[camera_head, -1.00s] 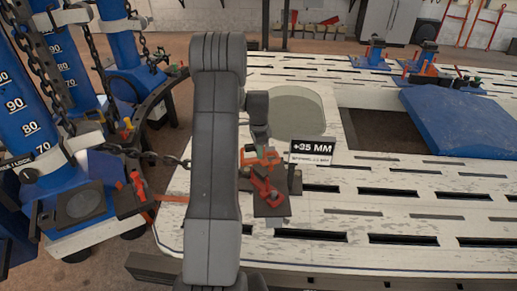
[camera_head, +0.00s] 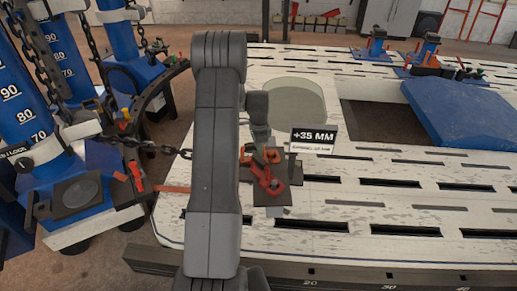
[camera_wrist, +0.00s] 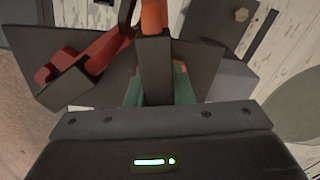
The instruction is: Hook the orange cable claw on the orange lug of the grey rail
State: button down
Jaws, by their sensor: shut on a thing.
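An orange piece (camera_wrist: 154,16), which looks like the cable claw, shows at the end of my gripper's dark finger in the wrist view. My gripper (camera_head: 262,150) is shut on it, low over the near left part of the bench. The finger hides most of the held piece. A red-orange fitting (camera_head: 268,181) stands on a dark plate just below the gripper. It also shows left of the finger in the wrist view (camera_wrist: 95,58). I cannot tell which part is the lug, nor whether the claw touches it. The grey rail cannot be told apart clearly.
The slotted white bench (camera_head: 340,215) is open to the right; a blue pad (camera_head: 465,110) lies farther back.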

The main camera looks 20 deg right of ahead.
jog(key=c, duration=1.2)
grip_release()
jog(key=shift+r, duration=0.1)
notch_tip(320, 180, up, 14)
jog(key=shift+f+p, duration=0.1)
jog(key=shift+p, duration=0.4)
jog(key=shift+f, duration=0.1)
notch_tip(320, 180, down, 14)
jog(key=shift+r+b, duration=0.1)
jog(key=shift+b, duration=0.35)
jog(key=shift+r+p, duration=0.95)
jog(key=shift+r, duration=0.65)
